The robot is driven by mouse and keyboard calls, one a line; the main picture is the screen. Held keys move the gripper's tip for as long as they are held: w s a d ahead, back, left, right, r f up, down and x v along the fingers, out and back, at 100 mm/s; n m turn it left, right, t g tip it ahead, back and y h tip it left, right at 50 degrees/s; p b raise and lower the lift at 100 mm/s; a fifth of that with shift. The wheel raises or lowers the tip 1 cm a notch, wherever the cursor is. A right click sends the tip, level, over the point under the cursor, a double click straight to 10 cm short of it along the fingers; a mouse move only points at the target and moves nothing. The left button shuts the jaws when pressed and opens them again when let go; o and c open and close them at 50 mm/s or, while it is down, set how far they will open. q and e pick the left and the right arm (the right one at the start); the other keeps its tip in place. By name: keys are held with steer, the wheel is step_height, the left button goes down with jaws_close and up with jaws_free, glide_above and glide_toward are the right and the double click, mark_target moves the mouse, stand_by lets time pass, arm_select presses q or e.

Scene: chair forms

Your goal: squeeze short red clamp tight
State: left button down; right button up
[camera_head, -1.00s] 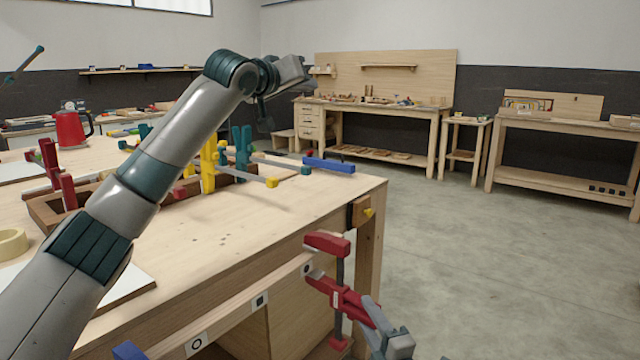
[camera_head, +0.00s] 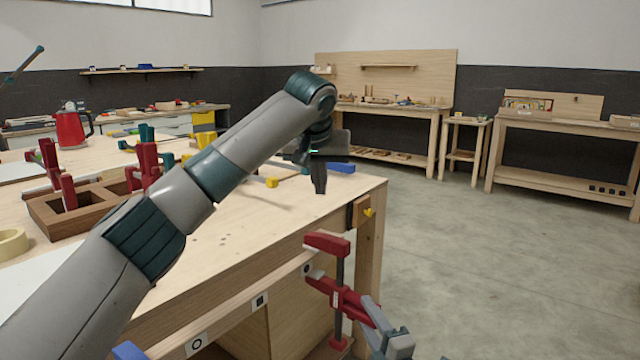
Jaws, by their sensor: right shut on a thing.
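A red clamp (camera_head: 327,243) sits at the front edge of the workbench, near the circle mark on a wooden strip. Its upper jaw lies over the strip and its dark bar hangs upright. Its red sliding arm (camera_head: 343,299) is below. My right gripper (camera_head: 374,322) is shut on the lower right end of this clamp, and its fingers partly hide that end. Whether the jaws press on the strip is hard to tell. My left gripper (camera_head: 319,178) points down above the far right part of the bench, apart from the clamp. Its finger gap is not clear.
The workbench (camera_head: 270,222) carries a wooden clamp tray (camera_head: 60,222) with other red clamps (camera_head: 146,165), and a blue bar (camera_head: 341,168). A tape roll (camera_head: 12,242) lies at left. A blue piece (camera_head: 128,350) is at the strip's near end. Floor at right is clear.

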arm_select(q)
steer(key=shift+f, duration=0.1)
glide_toward(319, 233)
steer(key=shift+w+d+r+x, duration=0.1)
steer(key=shift+w+x, duration=0.05)
steer(key=shift+x, duration=0.75)
steer(key=shift+w+d+r+x, duration=0.1)
steer(key=shift+w+x, duration=0.05)
steer(key=shift+x, duration=0.75)
steer(key=shift+w+r+x, duration=0.1)
steer(key=shift+w+x, duration=0.05)
steer(key=shift+x, duration=0.8)
steer(key=shift+w+a, duration=0.1)
steer(key=shift+a, duration=0.15)
stand_by(2.4)
steer(key=shift+f, duration=1)
stand_by(1.2)
